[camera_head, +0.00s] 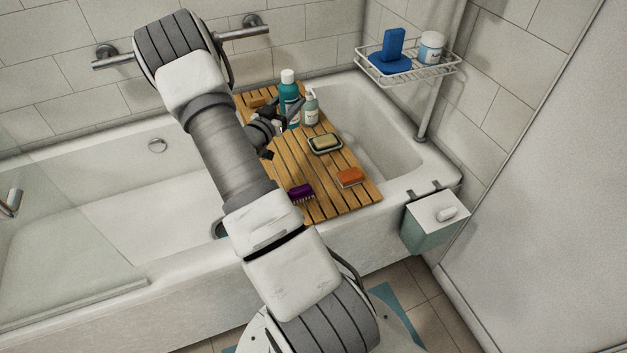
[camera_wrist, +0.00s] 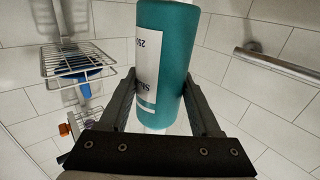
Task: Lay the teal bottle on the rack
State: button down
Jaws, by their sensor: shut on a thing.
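The teal bottle (camera_head: 289,92) has a white cap and a white label. It is upright near the back end of the wooden bath board (camera_head: 322,201). My gripper (camera_head: 283,112) is shut on it. In the wrist view the teal bottle (camera_wrist: 178,62) sits between the two fingers of my gripper (camera_wrist: 160,115). I cannot tell whether its base touches the board. The white wire rack (camera_head: 432,70) is mounted in the corner at the upper right, and the rack also shows in the wrist view (camera_wrist: 98,58).
A blue block (camera_head: 392,48) on a blue base and a white jar (camera_head: 431,47) occupy the rack. A pump bottle (camera_head: 310,108) stands just right of the teal bottle. A soap dish (camera_head: 324,144), an orange block (camera_head: 350,177) and a purple brush (camera_head: 301,192) lie on the board.

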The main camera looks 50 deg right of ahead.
jog(key=s+d+f+m+g+b, duration=0.3)
jog(key=s+d+f+g+b, duration=0.1)
jog(key=s+d+f, duration=0.15)
jog(key=b, duration=0.4)
send_over(281, 157)
notch_tip(281, 157, down, 7)
jog(key=shift+d+f+b, duration=0.1)
jog(key=shift+f+b, duration=0.4)
jog(key=shift+f, duration=1.4)
jog(key=shift+f, duration=0.2)
jog(key=c, duration=0.5)
grip_release()
jog(key=o, duration=0.4)
